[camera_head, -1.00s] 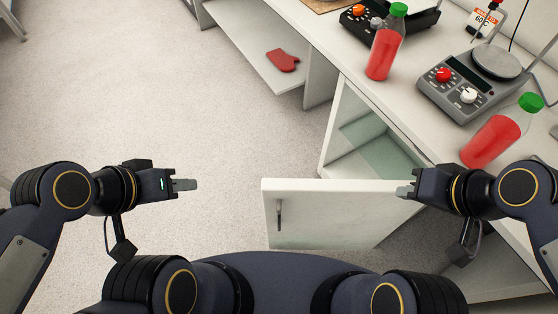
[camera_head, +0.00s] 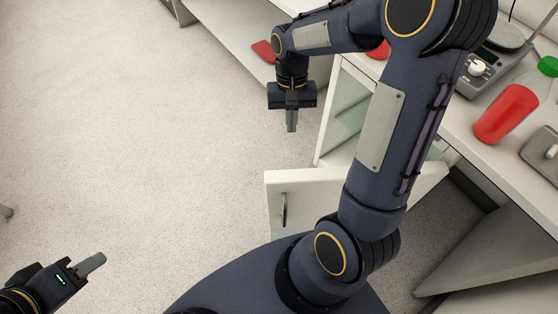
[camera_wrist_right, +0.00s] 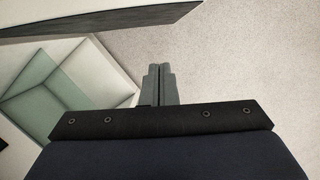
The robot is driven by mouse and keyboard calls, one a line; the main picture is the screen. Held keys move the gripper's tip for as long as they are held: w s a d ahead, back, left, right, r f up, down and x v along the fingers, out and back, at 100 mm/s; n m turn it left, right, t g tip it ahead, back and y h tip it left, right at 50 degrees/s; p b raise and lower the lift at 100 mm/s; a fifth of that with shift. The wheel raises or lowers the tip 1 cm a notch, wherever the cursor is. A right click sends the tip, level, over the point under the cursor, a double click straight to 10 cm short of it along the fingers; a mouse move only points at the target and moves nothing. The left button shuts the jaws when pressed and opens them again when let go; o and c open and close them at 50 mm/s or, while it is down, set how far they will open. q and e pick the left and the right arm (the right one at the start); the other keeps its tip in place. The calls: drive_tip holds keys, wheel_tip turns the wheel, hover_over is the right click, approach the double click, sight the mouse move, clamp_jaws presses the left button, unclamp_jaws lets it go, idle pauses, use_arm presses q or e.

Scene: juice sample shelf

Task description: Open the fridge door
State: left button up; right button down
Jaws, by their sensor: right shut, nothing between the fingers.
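The white fridge door (camera_head: 308,195) stands swung open away from the cabinet, with its dark handle (camera_head: 284,208) on the face toward me. The fridge interior (camera_head: 345,112) with its greenish glass is partly visible; my right arm hides part of it and of the door. My right gripper (camera_head: 291,122) points down, shut and empty, left of the opening and beyond the door. In the right wrist view, its fingertips (camera_wrist_right: 160,70) are together, with the interior (camera_wrist_right: 75,85) at left and a white panel above. My left gripper (camera_head: 92,263) is at lower left, away from the door; its finger gap cannot be seen.
The white counter (camera_head: 460,125) at right holds a red juice bottle (camera_head: 505,112) with a green cap and a grey device (camera_head: 485,68). A red item (camera_head: 264,50) lies on a low shelf. The floor (camera_head: 150,140) at left is clear.

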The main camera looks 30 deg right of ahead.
drive_tip(key=s+a+f, duration=0.2)
drive_tip(key=s+f, duration=0.3)
drive_tip(key=f, duration=0.3)
drive_tip(key=shift+s+a+f+b, duration=0.35)
drive_tip(key=shift+a+f+b, duration=0.05)
